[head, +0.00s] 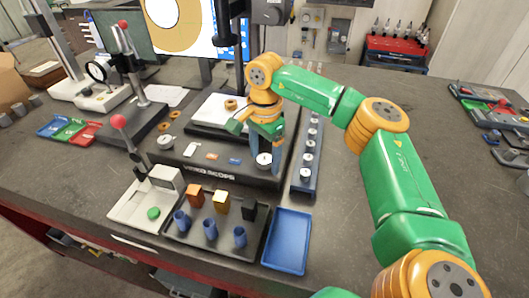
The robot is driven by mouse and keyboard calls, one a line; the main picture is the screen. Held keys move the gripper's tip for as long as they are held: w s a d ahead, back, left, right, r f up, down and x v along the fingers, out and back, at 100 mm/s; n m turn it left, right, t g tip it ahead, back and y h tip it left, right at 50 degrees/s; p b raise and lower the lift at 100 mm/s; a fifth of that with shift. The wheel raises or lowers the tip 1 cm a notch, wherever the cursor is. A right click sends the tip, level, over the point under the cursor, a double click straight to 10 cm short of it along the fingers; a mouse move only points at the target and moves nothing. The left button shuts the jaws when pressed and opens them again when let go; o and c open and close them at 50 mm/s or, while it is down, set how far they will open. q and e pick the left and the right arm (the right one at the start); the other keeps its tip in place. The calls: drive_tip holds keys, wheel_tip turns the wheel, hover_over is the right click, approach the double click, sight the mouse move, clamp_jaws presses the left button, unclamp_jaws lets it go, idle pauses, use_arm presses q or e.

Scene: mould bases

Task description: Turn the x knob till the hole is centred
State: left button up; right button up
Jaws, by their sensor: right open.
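The video scope's dark base (225,172) stands in the middle of the bench. It has one round silver knob (264,161) at its right end and another silver knob (166,142) at its left end; I cannot read which is x. My right gripper (266,148) is open and points down at the right knob, close over it; contact is not clear. The monitor (185,22) at the back shows a tan ring around a pale hole, partly cut off by the picture's top edge. A small ring-shaped part (231,104) lies on the pale stage (217,109). My left gripper is out of view.
A dark tray (218,241) with blue cups and small blocks and a blue tray (288,241) stand in front. A rail of silver pieces (307,160) runs just right of the scope. A red-knobbed lever (119,121) rises at left.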

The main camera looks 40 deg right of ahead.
drive_tip(key=shift+w+d+f, duration=0.15)
drive_tip(key=shift+w+f, duration=0.05)
drive_tip(key=shift+f, duration=0.1)
drive_tip(key=shift+w+f, duration=0.1)
drive_tip(key=shift+w, duration=0.1)
drive_tip(key=shift+s, duration=0.15)
drive_tip(key=c, duration=0.7)
clamp_jaws()
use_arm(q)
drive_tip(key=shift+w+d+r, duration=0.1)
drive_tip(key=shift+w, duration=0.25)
